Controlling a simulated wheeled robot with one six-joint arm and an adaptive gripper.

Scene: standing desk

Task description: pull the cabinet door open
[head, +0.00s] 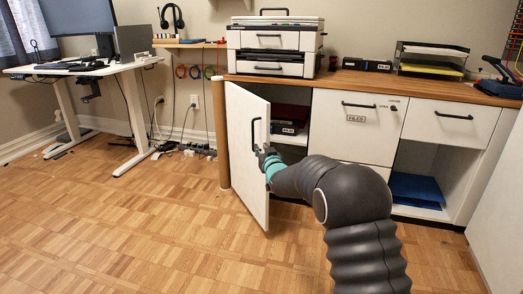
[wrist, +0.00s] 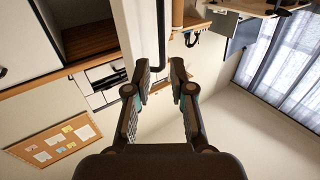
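The white cabinet door (head: 246,175) stands partly open, swung out from the left end of the cabinet. Its black bar handle (head: 254,132) is upright on the door's face and also shows in the wrist view (wrist: 160,32). My gripper (head: 266,157) is beside the handle's lower end in the head view. In the wrist view my gripper (wrist: 160,70) has its two fingers apart, with a gap between them. One end of the handle lies at the fingertips, nearer the left finger. I cannot tell whether they touch. My arm hides part of the opening.
Inside the open compartment are black and red boxes (head: 289,127). A drawer marked FILES (head: 358,110) is to the right. A printer (head: 272,45) stands on the wooden top. A cardboard-coloured post (head: 221,135) stands by the door's left edge. The parquet floor (head: 110,225) in front is clear.

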